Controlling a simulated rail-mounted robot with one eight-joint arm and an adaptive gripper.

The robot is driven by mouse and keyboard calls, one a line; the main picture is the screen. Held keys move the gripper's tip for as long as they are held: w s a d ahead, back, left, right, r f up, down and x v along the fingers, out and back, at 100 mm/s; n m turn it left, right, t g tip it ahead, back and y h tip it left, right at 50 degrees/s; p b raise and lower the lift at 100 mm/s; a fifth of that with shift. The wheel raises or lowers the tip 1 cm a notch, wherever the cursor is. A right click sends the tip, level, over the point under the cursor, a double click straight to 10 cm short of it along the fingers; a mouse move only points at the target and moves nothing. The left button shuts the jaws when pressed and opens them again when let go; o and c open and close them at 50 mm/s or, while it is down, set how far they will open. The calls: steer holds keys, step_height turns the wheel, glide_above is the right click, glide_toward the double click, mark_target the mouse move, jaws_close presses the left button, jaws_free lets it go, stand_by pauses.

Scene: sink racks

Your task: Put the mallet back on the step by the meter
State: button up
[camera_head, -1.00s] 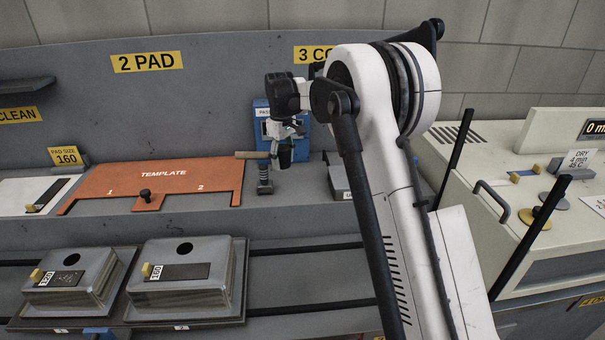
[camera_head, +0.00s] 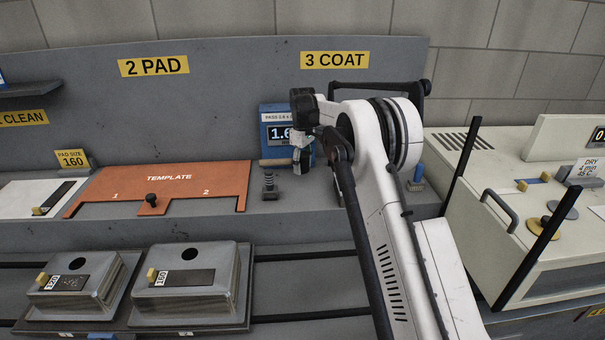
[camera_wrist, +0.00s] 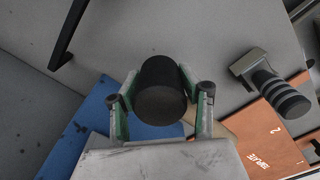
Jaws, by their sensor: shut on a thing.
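The mallet's pale wooden handle (camera_head: 275,162) points left from my gripper (camera_head: 301,158) in the head view. In the wrist view my gripper (camera_wrist: 160,98) is shut on the mallet's black round head (camera_wrist: 160,100), with a finger at each side. The blue meter (camera_head: 272,118) with a lit display stands right behind, partly hidden by my gripper. A blue surface, likely the meter, shows in the wrist view (camera_wrist: 95,125). The grey step (camera_head: 290,195) runs below the meter. I cannot tell whether the mallet touches the step.
A grey ridged post (camera_head: 269,185) stands just left of my gripper; it also shows in the wrist view (camera_wrist: 280,95). The orange template (camera_head: 215,180) lies further left. A brush-like tool with a blue handle (camera_head: 418,173) stands right of my arm.

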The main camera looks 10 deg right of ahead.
mark_target(302, 180)
steer(key=shift+f, duration=1.85)
steer(key=shift+f, duration=0.15)
steer(key=o, duration=1)
